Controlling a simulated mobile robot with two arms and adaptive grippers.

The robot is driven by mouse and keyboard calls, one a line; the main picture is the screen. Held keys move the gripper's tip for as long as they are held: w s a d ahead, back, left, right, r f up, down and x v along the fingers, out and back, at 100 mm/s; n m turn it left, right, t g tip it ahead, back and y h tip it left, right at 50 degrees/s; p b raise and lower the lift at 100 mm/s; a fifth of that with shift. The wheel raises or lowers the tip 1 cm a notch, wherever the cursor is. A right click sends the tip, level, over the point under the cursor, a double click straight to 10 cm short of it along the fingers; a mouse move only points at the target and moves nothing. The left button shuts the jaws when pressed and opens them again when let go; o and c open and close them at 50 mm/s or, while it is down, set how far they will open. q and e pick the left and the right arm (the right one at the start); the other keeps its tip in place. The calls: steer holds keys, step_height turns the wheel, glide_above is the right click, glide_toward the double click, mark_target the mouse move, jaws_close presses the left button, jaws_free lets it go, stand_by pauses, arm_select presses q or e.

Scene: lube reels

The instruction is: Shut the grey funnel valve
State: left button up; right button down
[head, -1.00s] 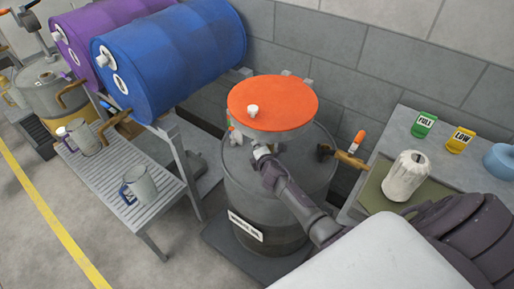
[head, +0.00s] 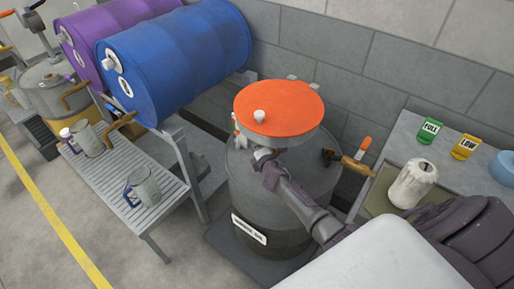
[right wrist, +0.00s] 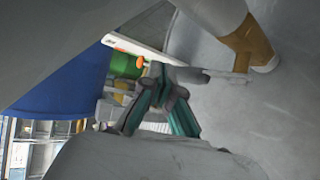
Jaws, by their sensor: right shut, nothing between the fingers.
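The grey funnel (head: 290,139) stands on top of the grey drum (head: 285,190) and is capped by an orange disc lid (head: 280,108) with a white knob. In the right wrist view a brass valve body (right wrist: 250,45) sits under the funnel's grey neck, and a thin grey piece, perhaps its handle, reaches left from it. My right gripper (head: 262,155) is below the funnel's left side, over the drum top. In the right wrist view its fingers (right wrist: 168,80) are shut and empty, close to the grey piece; contact is unclear. My left gripper is out of view.
A blue drum (head: 180,60) and a purple drum (head: 115,30) lie on a rack at left, above a slatted bench (head: 125,180) with jugs. A side table holds a white container (head: 413,185) and FULL and LOW tags.

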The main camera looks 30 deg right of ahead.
steer(key=v, duration=1.2)
stand_by(0.6)
